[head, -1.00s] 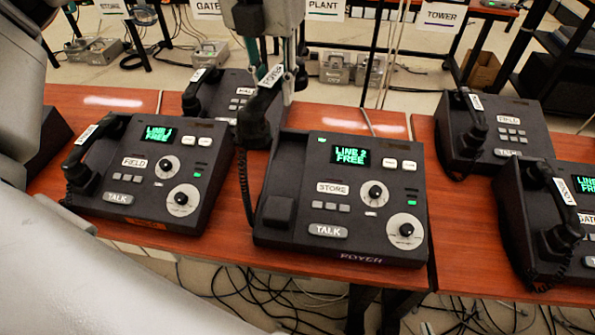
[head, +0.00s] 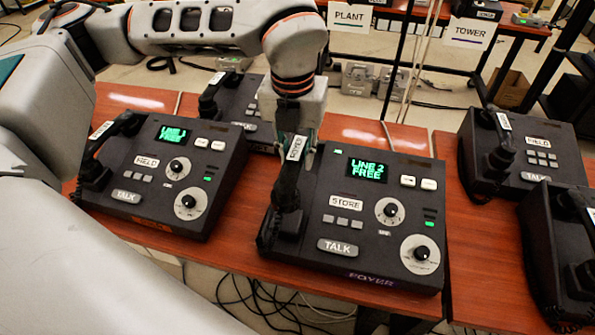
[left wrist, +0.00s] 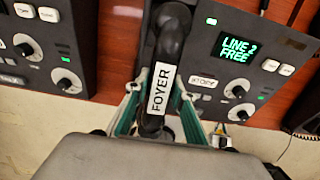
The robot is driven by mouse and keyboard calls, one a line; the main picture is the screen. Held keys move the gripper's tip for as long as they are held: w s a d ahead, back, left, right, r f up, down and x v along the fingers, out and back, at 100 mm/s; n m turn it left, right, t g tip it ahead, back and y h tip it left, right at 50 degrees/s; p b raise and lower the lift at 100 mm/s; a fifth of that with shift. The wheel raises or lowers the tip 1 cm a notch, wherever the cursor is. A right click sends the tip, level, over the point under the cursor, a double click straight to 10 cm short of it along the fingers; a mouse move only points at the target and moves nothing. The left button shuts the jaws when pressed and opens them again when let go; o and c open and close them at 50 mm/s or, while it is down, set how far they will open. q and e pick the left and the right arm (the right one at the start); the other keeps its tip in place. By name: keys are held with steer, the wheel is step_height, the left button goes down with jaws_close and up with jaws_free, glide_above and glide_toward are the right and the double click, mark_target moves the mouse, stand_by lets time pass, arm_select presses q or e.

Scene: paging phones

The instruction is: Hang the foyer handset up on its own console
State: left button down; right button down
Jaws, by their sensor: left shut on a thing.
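The black foyer handset (head: 287,195) has a white FOYER label, readable in the left wrist view (left wrist: 161,88). My left gripper (head: 303,147) is shut on it, with a finger on either side in the left wrist view (left wrist: 158,110). The handset lies lengthwise over the left side of a dark console (head: 370,228), where the cradle is now mostly hidden. I cannot tell whether it rests in the cradle or hovers just above it. This console shows LINE 2 FREE, a STORE tag and a purple FOYER marking on its front edge. My right gripper is not in view.
A FIELD-tagged console (head: 160,185) with its handset on stands close on the left. Another console (head: 240,108) stands behind. Two more consoles (head: 525,155) (head: 560,250) stand on the right-hand table. A strip of bare red wood (head: 450,200) separates them from the foyer console.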

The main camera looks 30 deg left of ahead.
mark_target(296, 151)
arm_select(q)
steer(key=shift+f, duration=2.5)
steer(key=shift+f, duration=0.1)
steer(key=c, duration=1.7)
jaws_free()
steer(key=shift+r, duration=0.4)
steer(key=r, duration=0.7)
steer(key=s+r, duration=0.1)
steer(key=r, duration=0.2)
steer(key=shift+s+d+r+p, duration=0.1)
steer(key=shift+d+r+p, duration=0.1)
steer(key=shift+p, duration=0.1)
steer(key=shift+s+r, duration=0.1)
steer(key=shift+r, duration=0.4)
